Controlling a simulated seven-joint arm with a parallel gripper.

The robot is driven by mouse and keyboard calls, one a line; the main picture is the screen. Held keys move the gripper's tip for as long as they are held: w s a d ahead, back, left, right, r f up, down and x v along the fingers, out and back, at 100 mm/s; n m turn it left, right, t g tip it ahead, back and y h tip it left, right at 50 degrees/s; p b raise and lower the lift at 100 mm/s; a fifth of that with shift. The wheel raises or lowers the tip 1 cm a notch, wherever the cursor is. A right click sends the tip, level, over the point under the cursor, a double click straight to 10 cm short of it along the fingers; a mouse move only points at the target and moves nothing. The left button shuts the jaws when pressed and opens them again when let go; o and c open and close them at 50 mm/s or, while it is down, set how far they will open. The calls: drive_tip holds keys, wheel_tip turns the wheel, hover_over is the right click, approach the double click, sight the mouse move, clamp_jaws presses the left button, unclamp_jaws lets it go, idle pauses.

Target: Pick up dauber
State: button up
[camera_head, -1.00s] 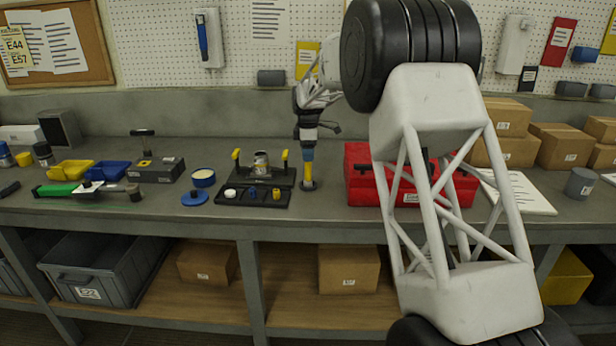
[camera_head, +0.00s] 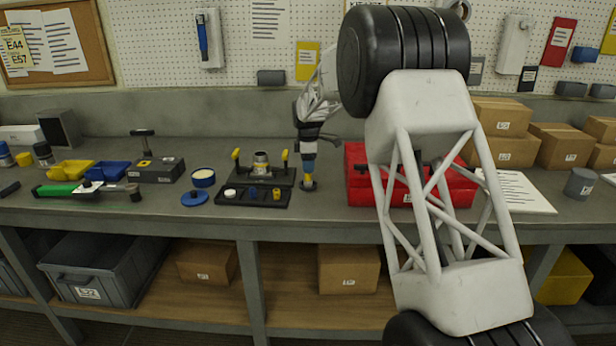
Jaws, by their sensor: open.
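A slim upright yellow piece (camera_head: 308,179) with a dark round foot stands on the bench, right of the black fixture; I take it for the dauber. My gripper (camera_head: 308,168) points straight down over it, below a blue band on my wrist. It is open, and its grey lower end overlaps the piece's upper part. The fingers are too small to show whether they touch it.
The black fixture (camera_head: 278,176) with yellow knobs and a front strip of small parts stands close on the left. A red case (camera_head: 355,187) is close on the right. An open blue jar (camera_head: 203,178) and blue lid (camera_head: 195,198) lie further left.

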sight(308, 180)
drive_tip(key=shift+f, duration=1.6)
drive_tip(key=shift+c, duration=0.3)
drive_tip(key=c, duration=1)
